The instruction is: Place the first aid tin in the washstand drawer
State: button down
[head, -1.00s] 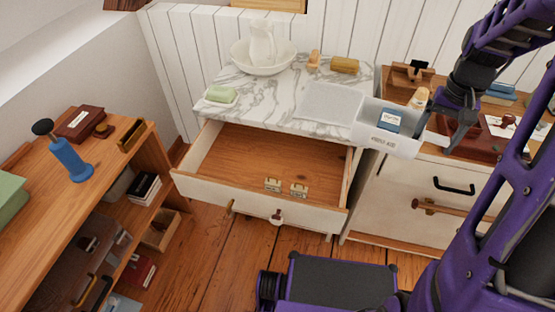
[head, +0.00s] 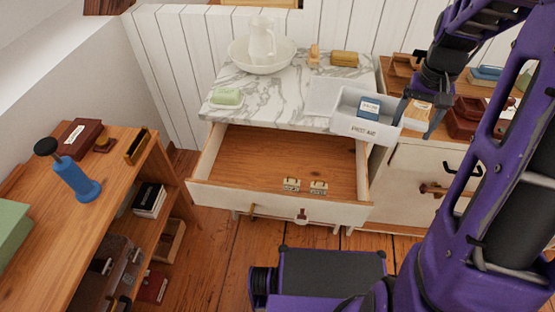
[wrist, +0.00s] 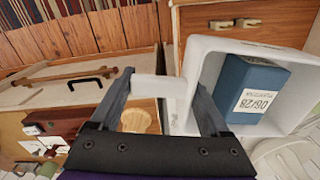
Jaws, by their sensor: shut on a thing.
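The first aid tin (head: 364,130) is a white open box lettered FIRST AID, with a blue labelled packet (head: 369,108) inside. My gripper (head: 414,113) is shut on its right end and holds it roughly level, by the front right corner of the marble washstand top. In the wrist view the tin (wrist: 192,65) extends right from my fingers (wrist: 160,100). The washstand drawer (head: 260,160) is pulled out, below and left of the tin. It holds two small hinge-like pieces (head: 304,186) near its front; the rest of its floor is bare.
The marble top (head: 275,100) carries a jug in a basin (head: 262,50), green soap (head: 228,96) and a brush (head: 344,58). A cluttered cabinet (head: 420,170) stands at right. A wooden shelf unit (head: 110,190) with a blue pump stands at left.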

aim_at(264, 168)
jog(key=k+j+z, duration=0.15)
jog(key=j, duration=1.25)
jog(key=i, duration=0.05)
